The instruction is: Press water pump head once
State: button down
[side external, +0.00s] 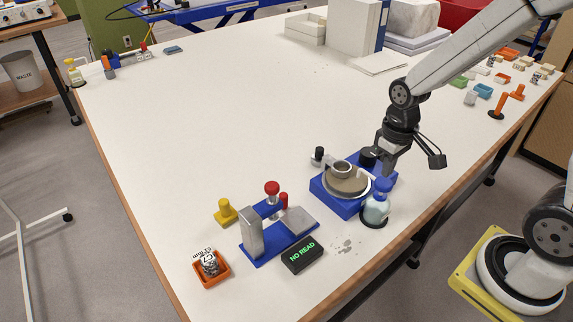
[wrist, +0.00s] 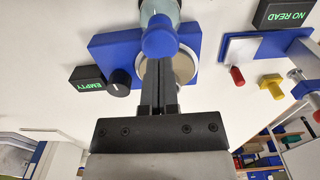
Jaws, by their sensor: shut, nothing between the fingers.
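The water pump is a clear bottle (side external: 375,209) of pale liquid with a blue pump head (side external: 383,187), standing upright at the front right corner of a blue device (side external: 345,203). In the wrist view the blue head (wrist: 160,38) is at the top centre, with part of the bottle (wrist: 159,10) beyond it. My gripper (side external: 386,166) is just behind and above the head in the side view. Its fingers (wrist: 159,66) are shut and empty, their tips pointing towards the head and overlapping it in the wrist view. I cannot tell whether they touch it.
The blue device carries a round dish (side external: 356,191) and a black knob (wrist: 119,82); an EMPTY display (wrist: 87,84) is beside it. A NO READ display (side external: 302,254), a blue stand (side external: 272,247) and an orange tray (side external: 210,272) lie left. The table's middle is clear.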

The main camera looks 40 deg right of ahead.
aim_at(384, 182)
jog(key=shift+f, duration=1.6)
dwell(0.5)
jog(key=shift+r, duration=3.55)
jog(key=shift+f, duration=0.1)
jog(key=shift+s+a+f+t, duration=0.25)
jog(key=shift+a+f+t, duration=0.2)
jog(key=shift+a+f, duration=0.15)
jog(key=shift+s+a+f+t, duration=0.3)
jog(key=shift+a+f+t, duration=0.1)
jog(key=shift+a+f, duration=0.15)
jog(key=shift+s+a+f+t, duration=0.25)
jog(key=shift+a+f+t, duration=0.2)
jog(key=shift+a+f, duration=0.15)
